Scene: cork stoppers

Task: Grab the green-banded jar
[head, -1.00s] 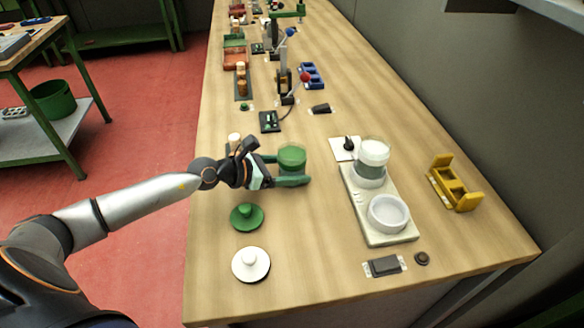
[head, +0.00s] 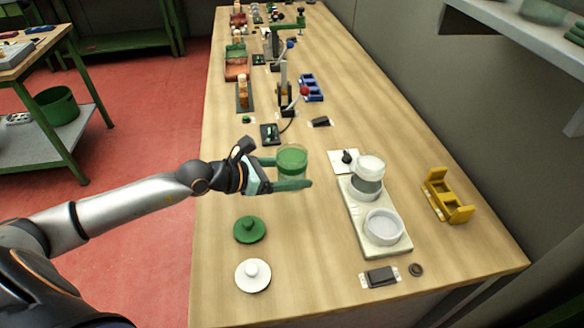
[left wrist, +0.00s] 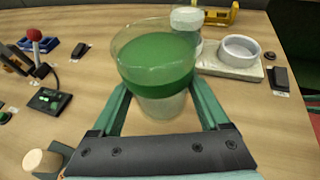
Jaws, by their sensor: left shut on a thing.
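The green-banded jar (head: 292,161) is a clear cup with a green band and green contents. It is upright between the fingers of my left gripper (head: 289,173), which is shut on it. In the left wrist view the jar (left wrist: 156,62) stands between the two green fingers (left wrist: 163,108), its lower part showing between them. It appears held a little above the table. A green knobbed lid (head: 250,229) and a white knobbed lid (head: 253,275) lie on the table nearer to me. My right gripper is not in view.
A pale base (head: 400,249) at right carries a white-banded jar (head: 368,167) and an empty white ring (head: 383,226). A yellow holder (head: 447,198) stands by the wall side. A cork stopper (left wrist: 42,161) shows in the wrist view. The table's near middle is clear.

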